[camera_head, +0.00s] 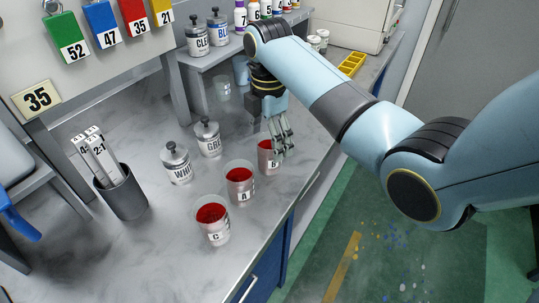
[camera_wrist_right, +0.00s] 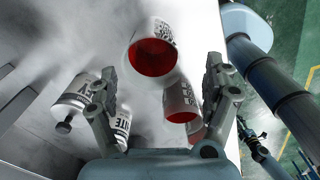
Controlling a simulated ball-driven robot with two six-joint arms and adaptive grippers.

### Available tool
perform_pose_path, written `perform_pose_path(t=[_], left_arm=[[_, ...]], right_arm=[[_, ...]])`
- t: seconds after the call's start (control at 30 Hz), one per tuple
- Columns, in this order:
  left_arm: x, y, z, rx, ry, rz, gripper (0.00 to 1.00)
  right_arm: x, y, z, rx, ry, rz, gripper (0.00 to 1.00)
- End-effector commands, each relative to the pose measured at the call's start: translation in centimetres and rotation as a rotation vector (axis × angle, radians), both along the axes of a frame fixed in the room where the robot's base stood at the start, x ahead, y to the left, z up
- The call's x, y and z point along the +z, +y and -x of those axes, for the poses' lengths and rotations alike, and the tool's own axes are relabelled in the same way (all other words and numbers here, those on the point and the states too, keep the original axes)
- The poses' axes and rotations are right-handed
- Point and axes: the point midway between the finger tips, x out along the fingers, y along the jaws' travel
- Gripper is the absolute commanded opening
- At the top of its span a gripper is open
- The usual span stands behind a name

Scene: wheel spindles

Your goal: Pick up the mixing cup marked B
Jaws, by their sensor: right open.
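The mixing cup marked B (camera_head: 265,165) stands upright on the grey marbled counter, with red inside. My right gripper (camera_head: 281,150) is open and points down at it; its fingers partly cover the cup and its label. In the right wrist view, a cup with a red inside (camera_wrist_right: 152,56), apparently B, shows between the two open fingers of the right gripper (camera_wrist_right: 162,72). I cannot tell from these views whether the fingers touch it. My left gripper is not in view.
Cup A (camera_head: 240,184) and cup C (camera_head: 213,222) stand in a row toward the front. A white-labelled can (camera_head: 177,163) and a grey-labelled can (camera_head: 208,138) stand left of the cups. A dark holder (camera_head: 122,194) holds strips. The counter edge is close on the right.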

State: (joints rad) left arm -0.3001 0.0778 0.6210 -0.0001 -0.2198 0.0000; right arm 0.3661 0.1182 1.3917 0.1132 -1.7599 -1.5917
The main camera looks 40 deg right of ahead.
Motion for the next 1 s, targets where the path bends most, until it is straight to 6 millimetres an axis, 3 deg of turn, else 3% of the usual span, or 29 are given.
perform_pose_path(t=[0.4,0.7,1.0], left_arm=[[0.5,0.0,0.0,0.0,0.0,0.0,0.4],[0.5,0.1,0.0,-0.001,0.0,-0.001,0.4],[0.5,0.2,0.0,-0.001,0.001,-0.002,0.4]], right_arm=[[-5.0,-0.7,-0.7,-0.001,0.0,0.0,0.84],[-5.5,-0.8,-0.7,-0.001,-0.002,0.001,0.82],[-5.5,-0.8,-0.7,-0.001,-0.002,0.001,0.43]])
